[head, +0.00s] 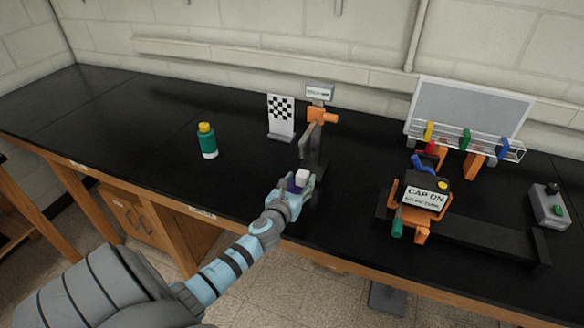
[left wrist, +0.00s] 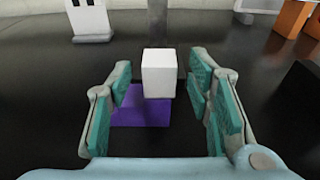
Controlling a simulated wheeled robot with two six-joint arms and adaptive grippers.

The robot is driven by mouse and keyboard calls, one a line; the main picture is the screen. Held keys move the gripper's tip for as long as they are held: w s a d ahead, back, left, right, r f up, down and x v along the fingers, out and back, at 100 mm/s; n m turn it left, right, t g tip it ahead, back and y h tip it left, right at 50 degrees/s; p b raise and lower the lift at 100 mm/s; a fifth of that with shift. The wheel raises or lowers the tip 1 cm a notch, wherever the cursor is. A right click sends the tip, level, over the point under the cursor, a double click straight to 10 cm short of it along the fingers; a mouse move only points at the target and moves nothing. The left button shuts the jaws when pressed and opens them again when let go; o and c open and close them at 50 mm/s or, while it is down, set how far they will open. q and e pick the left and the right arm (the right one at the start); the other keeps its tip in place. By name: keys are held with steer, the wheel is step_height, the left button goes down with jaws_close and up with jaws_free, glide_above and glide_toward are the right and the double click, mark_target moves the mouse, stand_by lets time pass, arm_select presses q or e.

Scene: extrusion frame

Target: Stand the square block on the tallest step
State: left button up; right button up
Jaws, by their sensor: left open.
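A white square block (head: 302,175) stands near the front of the black bench, and it also shows in the left wrist view (left wrist: 158,72). I cannot tell whether the fingers touch the block. I see no clear set of steps in either view. My right gripper is not in view.
A grey stand with an orange clamp (head: 322,115) rises just behind the block. A checkered board (head: 281,117) and a green bottle with yellow cap (head: 207,141) stand further left. An orange fixture with a "CAP ON" sign (head: 425,197) sits right.

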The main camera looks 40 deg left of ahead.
arm_select(q)
steer(key=v, duration=0.9)
steer(key=shift+w, duration=0.1)
